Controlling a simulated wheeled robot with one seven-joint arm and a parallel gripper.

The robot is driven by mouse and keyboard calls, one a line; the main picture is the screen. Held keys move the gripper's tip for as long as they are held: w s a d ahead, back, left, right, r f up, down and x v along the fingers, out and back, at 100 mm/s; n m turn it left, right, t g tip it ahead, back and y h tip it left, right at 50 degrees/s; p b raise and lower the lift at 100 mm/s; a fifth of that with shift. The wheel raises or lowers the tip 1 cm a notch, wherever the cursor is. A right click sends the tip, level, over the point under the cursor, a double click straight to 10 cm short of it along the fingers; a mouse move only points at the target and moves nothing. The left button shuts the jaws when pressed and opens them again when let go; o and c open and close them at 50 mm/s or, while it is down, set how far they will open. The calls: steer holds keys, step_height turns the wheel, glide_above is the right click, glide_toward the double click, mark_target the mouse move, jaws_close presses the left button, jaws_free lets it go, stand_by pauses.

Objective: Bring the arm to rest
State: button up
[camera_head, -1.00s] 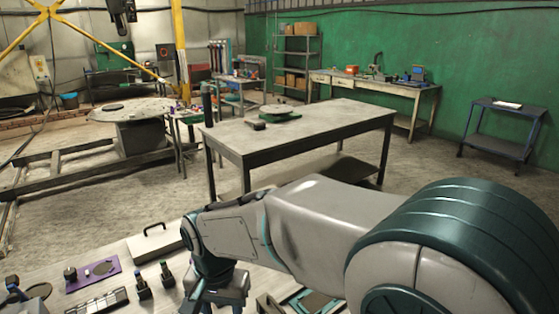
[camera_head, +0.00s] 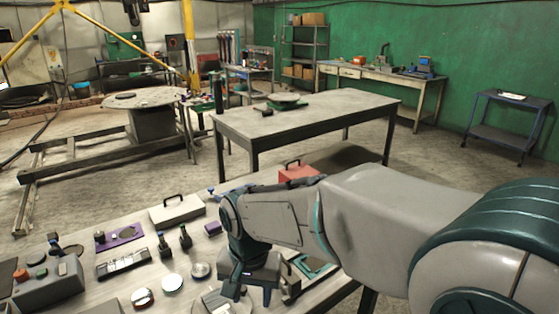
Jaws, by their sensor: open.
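My arm reaches in from the lower right of the head view, over the near table (camera_head: 85,292). My gripper (camera_head: 240,290) is at the arm's end, pointing down above the table. Its fingers show only in part near the bottom of the view, and I see nothing held in it. A round dish-like thing lies just below it, partly covered; I cannot tell how far it is below the fingers.
The near table carries a grey control box (camera_head: 50,289), a white case (camera_head: 176,211), a red case (camera_head: 298,172), a purple mat (camera_head: 119,237) and several round discs. A large grey table (camera_head: 330,112) stands behind. Floor shows between the two tables.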

steer(key=s+d+r+t, duration=0.1)
steer(key=s+d, duration=0.3)
steer(key=d, duration=0.6)
steer(key=s+d+r+n+t, duration=0.1)
steer(key=s+d, duration=0.3)
steer(key=d, duration=0.6)
steer(key=shift+d+r+n+t, duration=0.25)
steer(key=shift+d+n+t, duration=0.05)
steer(key=shift+t, duration=0.2)
steer(key=shift+s, duration=0.1)
